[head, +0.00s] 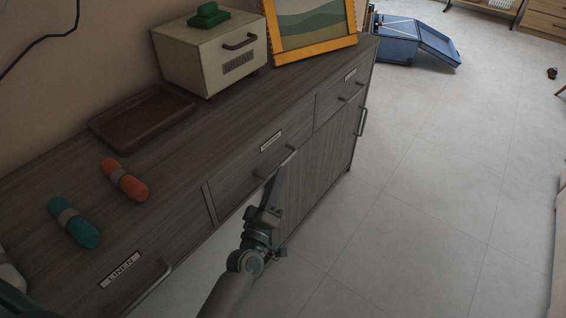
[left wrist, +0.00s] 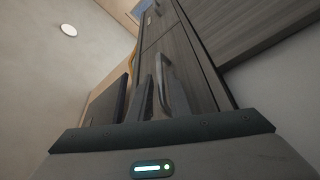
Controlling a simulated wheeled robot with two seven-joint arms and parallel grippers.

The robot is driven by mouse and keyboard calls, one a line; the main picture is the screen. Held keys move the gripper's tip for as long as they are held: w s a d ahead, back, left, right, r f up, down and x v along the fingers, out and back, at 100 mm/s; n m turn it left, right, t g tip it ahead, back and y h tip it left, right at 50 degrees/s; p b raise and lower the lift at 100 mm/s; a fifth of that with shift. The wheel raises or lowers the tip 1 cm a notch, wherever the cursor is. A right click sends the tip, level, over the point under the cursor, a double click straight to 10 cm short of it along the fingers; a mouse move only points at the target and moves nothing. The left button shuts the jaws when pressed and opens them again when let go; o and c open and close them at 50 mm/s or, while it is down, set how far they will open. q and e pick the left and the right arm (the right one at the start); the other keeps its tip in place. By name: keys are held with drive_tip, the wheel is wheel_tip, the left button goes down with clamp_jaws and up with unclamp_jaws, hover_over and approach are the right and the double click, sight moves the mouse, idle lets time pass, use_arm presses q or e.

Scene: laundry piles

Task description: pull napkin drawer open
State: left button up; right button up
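The dark grey wooden dresser (head: 190,152) runs along the wall. Its left drawer (head: 125,281) carries a label reading LINEN. The middle drawer (head: 240,172) and the right drawer (head: 335,103) have labels too small to read, so I cannot tell which is the napkin drawer. My left gripper (head: 273,188) is at the middle drawer's bar handle (head: 276,163), with its dark fingers pointing up beside it. In the left wrist view a grey bar handle (left wrist: 172,85) stands close to the fingers. I cannot tell whether they grip it. My right gripper is not in view.
On the dresser top are a brown tray (head: 140,115), orange (head: 124,180) and teal (head: 75,222) rolled cloths, a beige box (head: 190,60) and a yellow-framed picture (head: 310,52).

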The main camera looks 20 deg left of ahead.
sight(283, 162)
use_arm(q)
drive_tip(key=shift+x, duration=2.75)
clamp_jaws()
